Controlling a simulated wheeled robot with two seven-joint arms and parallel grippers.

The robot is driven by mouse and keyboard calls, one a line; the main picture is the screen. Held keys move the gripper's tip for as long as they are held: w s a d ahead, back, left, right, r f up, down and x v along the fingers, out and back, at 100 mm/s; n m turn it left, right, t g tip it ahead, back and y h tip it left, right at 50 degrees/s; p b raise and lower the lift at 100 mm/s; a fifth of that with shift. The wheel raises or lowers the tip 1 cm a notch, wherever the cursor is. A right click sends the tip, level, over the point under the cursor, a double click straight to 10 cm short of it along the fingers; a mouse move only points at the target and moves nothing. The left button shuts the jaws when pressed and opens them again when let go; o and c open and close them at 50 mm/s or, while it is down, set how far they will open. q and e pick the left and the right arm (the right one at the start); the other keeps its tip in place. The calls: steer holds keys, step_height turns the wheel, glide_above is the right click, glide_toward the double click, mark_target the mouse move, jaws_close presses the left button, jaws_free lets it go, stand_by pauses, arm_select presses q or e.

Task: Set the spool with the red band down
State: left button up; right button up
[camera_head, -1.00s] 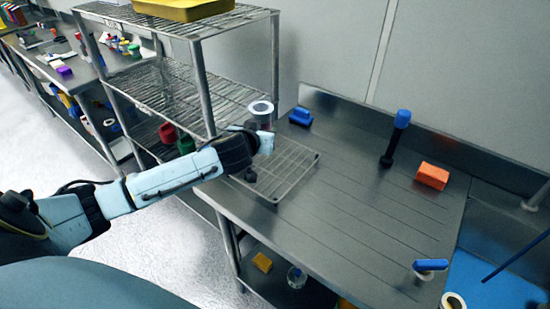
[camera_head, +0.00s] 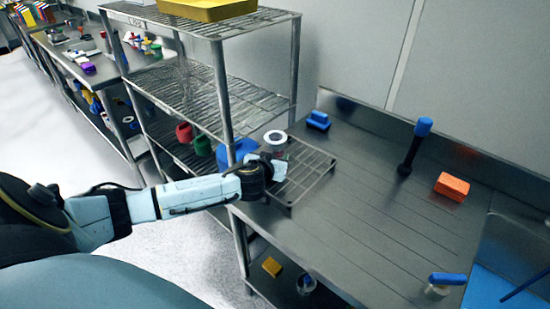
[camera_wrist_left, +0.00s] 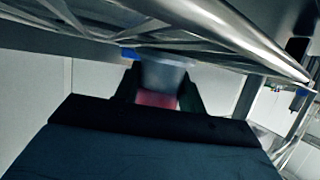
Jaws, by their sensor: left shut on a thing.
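My left gripper (camera_head: 271,160) is shut on the spool (camera_head: 275,138), which has a pale ring-shaped top and a grey body. In the left wrist view the spool (camera_wrist_left: 164,76) is between the dark fingers, with its red band (camera_wrist_left: 157,99) low between them. In the head view the gripper hides most of the spool's lower part. The spool appears upright over the left part of the wire rack (camera_head: 315,182) on the steel table; I cannot tell whether it touches anything. My right gripper is not in view.
A wire shelf unit (camera_head: 222,95) stands close on the left, with a blue item (camera_head: 236,152) beside the gripper. On the table (camera_head: 365,225) are a blue block (camera_head: 318,121), a blue-handled tool (camera_head: 414,146) and an orange block (camera_head: 452,186). The table's middle is clear.

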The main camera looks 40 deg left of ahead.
arm_select(q)
steer(key=shift+f, duration=0.15)
steer(key=o, duration=1.1)
steer(key=p+v, duration=0.1)
steer(key=v, duration=1.1)
steer(key=shift+a, duration=0.1)
